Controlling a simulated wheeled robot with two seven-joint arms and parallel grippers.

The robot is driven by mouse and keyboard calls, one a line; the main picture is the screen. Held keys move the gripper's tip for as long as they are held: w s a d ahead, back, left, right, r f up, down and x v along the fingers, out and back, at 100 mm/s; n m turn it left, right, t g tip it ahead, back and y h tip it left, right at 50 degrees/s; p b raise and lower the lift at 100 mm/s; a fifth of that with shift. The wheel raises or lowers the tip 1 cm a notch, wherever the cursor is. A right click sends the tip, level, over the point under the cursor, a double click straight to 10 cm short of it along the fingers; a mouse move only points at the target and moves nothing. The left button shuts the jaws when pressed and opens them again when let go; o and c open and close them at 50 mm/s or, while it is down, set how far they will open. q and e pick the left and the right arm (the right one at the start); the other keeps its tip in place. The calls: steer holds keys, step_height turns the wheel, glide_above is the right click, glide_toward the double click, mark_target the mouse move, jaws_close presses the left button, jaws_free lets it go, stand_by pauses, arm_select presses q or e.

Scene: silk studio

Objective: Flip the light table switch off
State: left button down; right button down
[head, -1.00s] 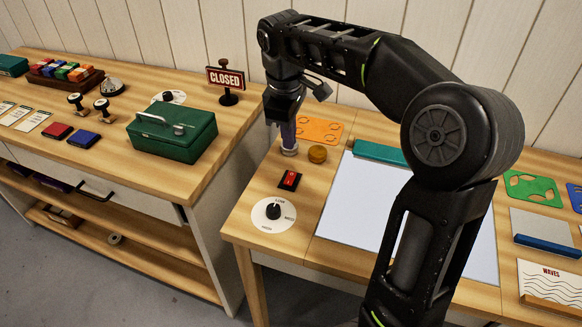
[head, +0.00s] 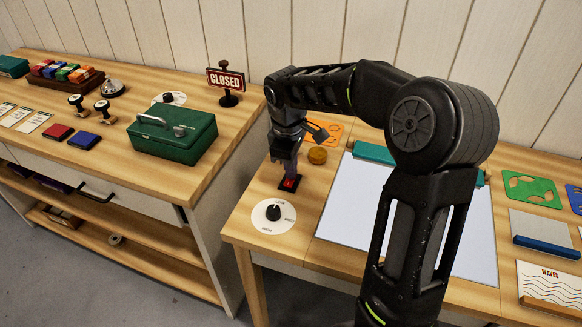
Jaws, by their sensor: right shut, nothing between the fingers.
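The red light table switch (head: 289,183) sits in a dark base on the wooden table, left of the white light table panel (head: 345,215). My right gripper (head: 289,175) is shut and empty. It points down with its fingertips at the switch, over its far part. I cannot tell whether they touch it, and the fingers partly hide the switch, so its position is unclear. My left gripper is not in view.
A dial with a black knob (head: 273,212) lies just in front of the switch. A round wooden knob (head: 317,155) and an orange stencil (head: 325,132) lie behind it. A green cash box (head: 172,135) and a CLOSED sign (head: 226,79) stand on the left counter.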

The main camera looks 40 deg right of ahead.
steer(key=shift+f, duration=0.3)
steer(key=shift+s, duration=0.1)
steer(key=shift+s+a+f, duration=0.1)
steer(key=shift+s+a, duration=0.15)
steer(key=shift+a, duration=0.15)
steer(key=shift+s+a, duration=0.2)
steer(key=shift+a, duration=0.1)
steer(key=shift+r, duration=0.2)
